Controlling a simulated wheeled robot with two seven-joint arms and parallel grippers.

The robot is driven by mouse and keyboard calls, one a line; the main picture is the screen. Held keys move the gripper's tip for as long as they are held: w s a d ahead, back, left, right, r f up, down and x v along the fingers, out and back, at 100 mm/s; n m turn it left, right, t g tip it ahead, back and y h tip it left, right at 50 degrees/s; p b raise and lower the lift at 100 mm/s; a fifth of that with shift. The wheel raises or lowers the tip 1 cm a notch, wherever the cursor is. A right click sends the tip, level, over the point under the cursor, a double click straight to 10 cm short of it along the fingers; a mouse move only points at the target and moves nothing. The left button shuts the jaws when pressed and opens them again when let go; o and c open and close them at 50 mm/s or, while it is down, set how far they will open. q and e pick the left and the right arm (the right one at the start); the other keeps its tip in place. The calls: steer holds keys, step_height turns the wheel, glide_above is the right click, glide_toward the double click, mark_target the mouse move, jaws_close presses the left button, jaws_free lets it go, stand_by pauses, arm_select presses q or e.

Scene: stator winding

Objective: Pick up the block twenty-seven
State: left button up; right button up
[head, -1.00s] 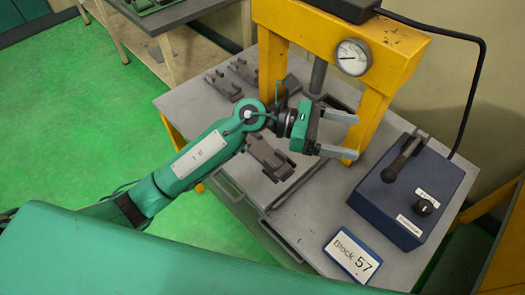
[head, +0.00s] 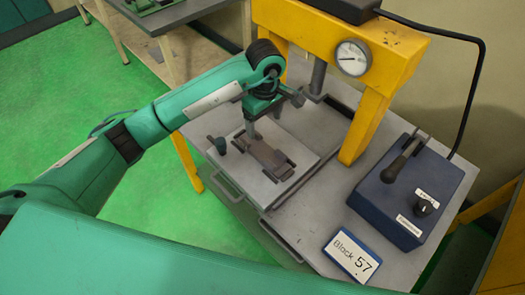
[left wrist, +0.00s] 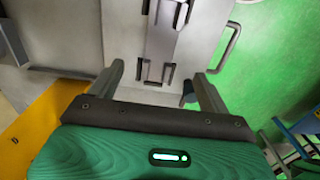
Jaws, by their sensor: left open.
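A long grey-brown metal block (head: 270,158) lies on a light plate (head: 300,185) under the press. It also shows in the left wrist view (left wrist: 165,35), ahead of my fingers. My left gripper (head: 272,116) is open and points down over the far end of the block. In the left wrist view its two fingers (left wrist: 158,75) stand apart, either side of the block's near end, with nothing between them clearly gripped. My right gripper is not in view.
A yellow press frame (head: 362,120) with a gauge (head: 353,57) stands right behind my left gripper. A blue control box (head: 410,192) with a lever stands at the right. A small dark knob (head: 216,145) is left of the block.

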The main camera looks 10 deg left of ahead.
arm_select(q)
steer(key=p, duration=0.2)
glide_above(263, 151)
steer(key=f, duration=0.7)
steer(key=shift+d+f, duration=0.25)
steer(key=shift+f, duration=0.05)
steer(key=shift+s+f+p, duration=0.1)
steer(key=shift+f+p, duration=0.25)
steer(key=shift+f, duration=0.15)
step_height(263, 151, down, 3)
steer(key=shift+a+f+p, duration=0.1)
steer(key=shift+p, duration=0.75)
steer(key=shift+f, duration=0.55)
steer(key=c, duration=1.4)
steer(key=shift+c, duration=0.4)
steer(key=shift+r, duration=0.1)
